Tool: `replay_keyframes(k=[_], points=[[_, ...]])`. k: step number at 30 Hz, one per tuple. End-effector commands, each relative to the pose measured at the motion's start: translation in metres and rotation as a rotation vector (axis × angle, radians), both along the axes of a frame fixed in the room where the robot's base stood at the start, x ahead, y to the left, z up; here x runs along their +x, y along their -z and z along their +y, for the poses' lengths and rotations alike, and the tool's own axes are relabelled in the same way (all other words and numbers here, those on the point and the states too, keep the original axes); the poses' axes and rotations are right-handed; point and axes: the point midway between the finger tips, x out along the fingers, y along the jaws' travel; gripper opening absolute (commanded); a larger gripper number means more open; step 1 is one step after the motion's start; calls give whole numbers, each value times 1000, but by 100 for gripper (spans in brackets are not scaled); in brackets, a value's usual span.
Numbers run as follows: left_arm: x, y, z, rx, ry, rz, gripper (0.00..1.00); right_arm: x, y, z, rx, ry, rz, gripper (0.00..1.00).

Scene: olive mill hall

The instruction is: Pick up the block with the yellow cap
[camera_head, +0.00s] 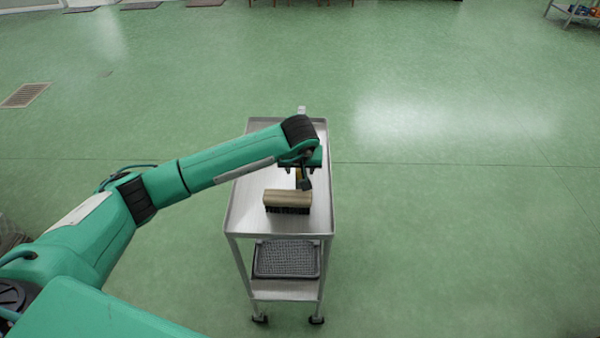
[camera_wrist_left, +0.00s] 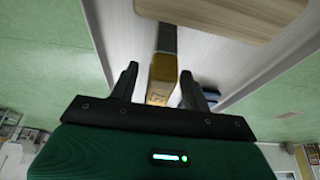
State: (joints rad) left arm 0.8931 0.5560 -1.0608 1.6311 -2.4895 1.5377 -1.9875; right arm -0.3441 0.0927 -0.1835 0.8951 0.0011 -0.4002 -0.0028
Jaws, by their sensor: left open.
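The block with the yellow cap (camera_wrist_left: 163,76) shows in the left wrist view as a narrow upright shape with a dark body and a yellow end. In the head view a small yellowish part of the block (camera_head: 299,174) shows under my gripper, and the rest is hidden. My left gripper (camera_head: 305,183) is over the metal cart, pointing down. In the left wrist view my left gripper (camera_wrist_left: 160,72) is open, with one finger on each side of the yellow cap and visible gaps. My right gripper is not in view.
A wooden brush with dark bristles (camera_head: 287,197) lies on the cart top (camera_head: 247,208), close to the block on the near side. A grey basket (camera_head: 286,259) sits on the cart's lower shelf. Green floor around the cart is clear.

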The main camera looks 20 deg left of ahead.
Motion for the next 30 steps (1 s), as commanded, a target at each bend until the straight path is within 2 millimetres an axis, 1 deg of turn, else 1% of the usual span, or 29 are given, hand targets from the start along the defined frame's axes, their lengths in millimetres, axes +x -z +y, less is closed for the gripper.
replay_keyframes(k=[3, 8, 11, 15, 16, 25, 30], points=[[2, 4, 0, -1, 0, 0, 47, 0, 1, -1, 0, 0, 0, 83], [2, 4, 0, -1, 0, -1, 47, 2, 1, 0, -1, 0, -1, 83], [2, 4, 0, 0, 0, -1, 30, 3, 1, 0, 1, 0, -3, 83], [2, 4, 0, -1, 0, -1, 2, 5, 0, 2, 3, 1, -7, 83], [2, 4, 0, 0, 0, -1, 0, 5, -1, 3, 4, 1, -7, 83], [2, 1, 0, -1, 0, -3, 0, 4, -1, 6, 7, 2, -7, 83], [3, -10, 1, -1, 0, -5, 0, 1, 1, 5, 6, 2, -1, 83]])
